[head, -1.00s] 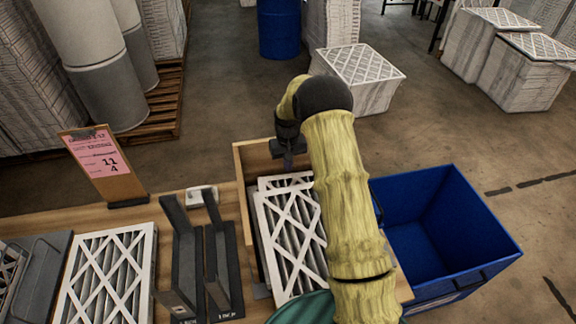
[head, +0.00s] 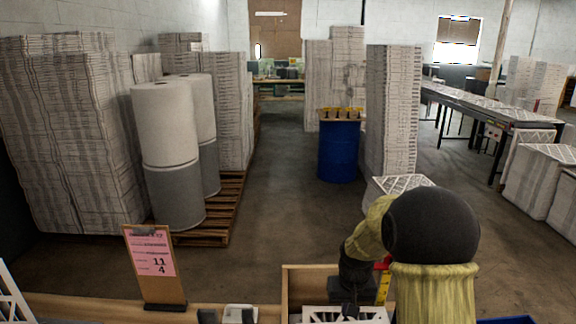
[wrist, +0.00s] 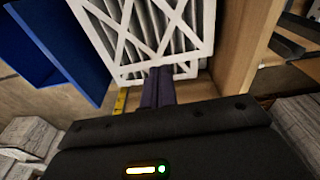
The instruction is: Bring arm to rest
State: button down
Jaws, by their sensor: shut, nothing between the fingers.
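My arm stands at the lower right of the head view, bent at its dark joint. My gripper (head: 352,303) points down over the wooden box (head: 301,268). In the wrist view my gripper (wrist: 158,86) has its two dark fingers together with nothing between them. The fingertips show in front of the near edge of a white-framed pleated filter (wrist: 138,72) in the box. I cannot tell whether they touch it. Only a strip of a filter (head: 318,314) shows at the bottom of the head view.
A blue bin (wrist: 45,45) is beside the box in the wrist view. A clipboard sign (head: 152,262) stands on the table (head: 75,306) left of the box. A blue barrel (head: 339,150), a pallet with rolls (head: 215,215) and filter stacks stand farther back. Open floor lies between.

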jog(key=s+r+t+b, duration=0.1)
jog(key=s+r, duration=0.1)
jog(key=s, duration=1.6)
jog(key=shift+r+b, duration=0.35)
jog(key=shift+r, duration=0.05)
jog(key=c, duration=1.2)
grip_release()
jog(key=shift+c, duration=1)
jog(key=shift+d, duration=0.15)
